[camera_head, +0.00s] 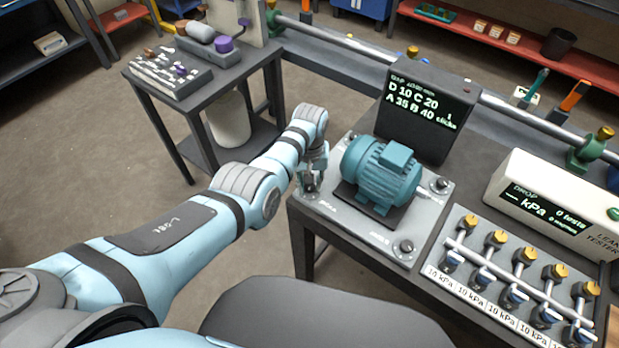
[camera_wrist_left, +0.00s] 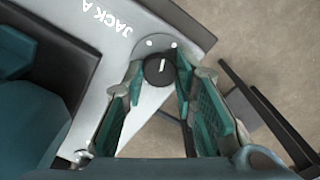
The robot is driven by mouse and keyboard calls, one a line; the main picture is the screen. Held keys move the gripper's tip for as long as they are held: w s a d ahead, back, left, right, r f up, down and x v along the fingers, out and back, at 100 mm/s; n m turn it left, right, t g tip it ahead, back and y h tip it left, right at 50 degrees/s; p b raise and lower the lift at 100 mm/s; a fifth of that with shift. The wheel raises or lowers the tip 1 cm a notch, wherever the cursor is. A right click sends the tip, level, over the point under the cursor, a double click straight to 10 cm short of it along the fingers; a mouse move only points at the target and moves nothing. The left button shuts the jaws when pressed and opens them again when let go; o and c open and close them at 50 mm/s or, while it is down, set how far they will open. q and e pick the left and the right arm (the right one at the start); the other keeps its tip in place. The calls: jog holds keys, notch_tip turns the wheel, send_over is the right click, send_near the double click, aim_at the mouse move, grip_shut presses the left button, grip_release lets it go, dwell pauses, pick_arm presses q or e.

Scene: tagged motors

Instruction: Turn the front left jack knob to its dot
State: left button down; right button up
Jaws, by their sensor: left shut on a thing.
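The jack knob (camera_wrist_left: 158,71) is a round black knob with a white pointer line, on the light plate (camera_wrist_left: 95,45) beside the letters "JACK A". Two small white marks sit on the grey piece around it. In the wrist view my left gripper (camera_wrist_left: 161,76) has its teal-padded fingers on either side of the knob, shut on it. In the head view the left gripper (camera_head: 312,182) is at the left corner of the plate (camera_head: 345,213) and hides the knob there. A teal motor (camera_head: 385,172) stands on the plate. My right gripper is not in view.
Other jack knobs show at the plate's front (camera_head: 406,247) and right (camera_head: 441,184) corners. A black display (camera_head: 420,108) behind the motor reads "D 10 C 20, A 35 B 40". A white leak tester (camera_head: 545,205) and a valve rack (camera_head: 515,270) stand to the right.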

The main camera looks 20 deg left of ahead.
pick_arm(q)
jog(key=shift+m+p, duration=0.3)
jog(key=shift+m, duration=1.9)
jog(key=c, duration=1.3)
grip_release()
notch_tip(320, 180, up, 12)
